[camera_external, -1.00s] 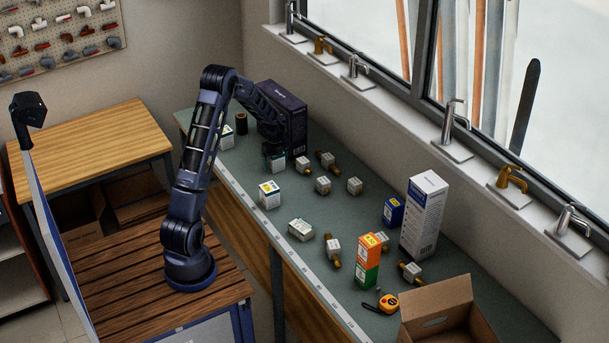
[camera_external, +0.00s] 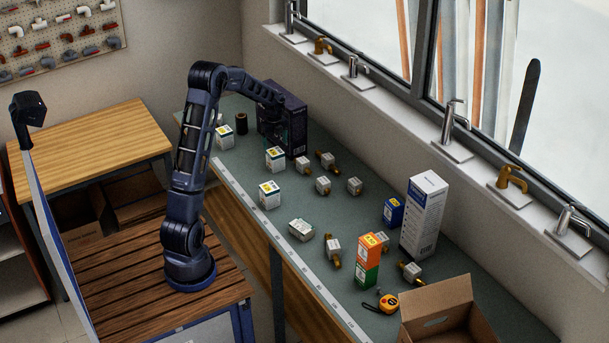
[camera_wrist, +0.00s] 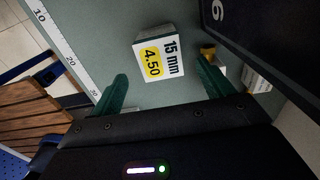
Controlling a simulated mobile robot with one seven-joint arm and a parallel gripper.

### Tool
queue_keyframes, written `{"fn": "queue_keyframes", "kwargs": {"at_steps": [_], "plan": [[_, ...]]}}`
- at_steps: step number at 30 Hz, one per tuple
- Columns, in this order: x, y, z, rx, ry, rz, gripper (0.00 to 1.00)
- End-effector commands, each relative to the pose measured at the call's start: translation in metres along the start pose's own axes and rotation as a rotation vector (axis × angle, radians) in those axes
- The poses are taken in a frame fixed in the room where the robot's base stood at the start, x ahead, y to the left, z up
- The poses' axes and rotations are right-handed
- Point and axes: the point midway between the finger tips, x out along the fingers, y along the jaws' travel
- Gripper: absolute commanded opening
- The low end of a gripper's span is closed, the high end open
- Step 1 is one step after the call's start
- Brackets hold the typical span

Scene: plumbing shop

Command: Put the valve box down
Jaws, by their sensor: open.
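The valve box (camera_external: 275,160) is small and white with a yellow label patch. It stands upright on the green bench top (camera_external: 330,215), in front of the tall dark box. In the wrist view the valve box (camera_wrist: 158,58) shows "15 mm" and "4.50" on its top. My gripper (camera_wrist: 163,86) is open, with one green finger to each side and a gap between the fingers and the box. In the external view my gripper (camera_external: 280,132) is above and behind the box, dark against the dark box and hard to make out.
The tall dark box (camera_external: 295,125) stands close to my gripper. Similar white boxes stand nearby, one in front (camera_external: 269,196) and one at the back left (camera_external: 225,138). Several brass-ended valves (camera_external: 327,160) lie to the right. An open carton (camera_external: 445,310) is at the far right.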

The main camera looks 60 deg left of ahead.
Motion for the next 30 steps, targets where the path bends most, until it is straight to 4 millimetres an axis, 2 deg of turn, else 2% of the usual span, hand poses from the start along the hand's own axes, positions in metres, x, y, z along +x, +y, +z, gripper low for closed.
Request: {"fn": "queue_keyframes", "kwargs": {"at_steps": [4,11,14,17,20,24,30], "plan": [[-0.013,0.000,0.000,0.000,0.000,0.000,0.80],[-0.017,0.000,-0.001,-0.001,0.000,0.001,0.80],[-0.023,0.001,-0.007,-0.014,-0.004,-0.003,0.80],[-0.040,0.004,-0.024,-0.057,-0.014,-0.013,0.80],[-0.066,0.010,-0.051,-0.133,-0.028,-0.030,0.80],[-0.103,0.026,-0.094,-0.260,-0.043,-0.061,0.80],[-0.148,0.056,-0.151,-0.444,-0.051,-0.113,0.80]]}}
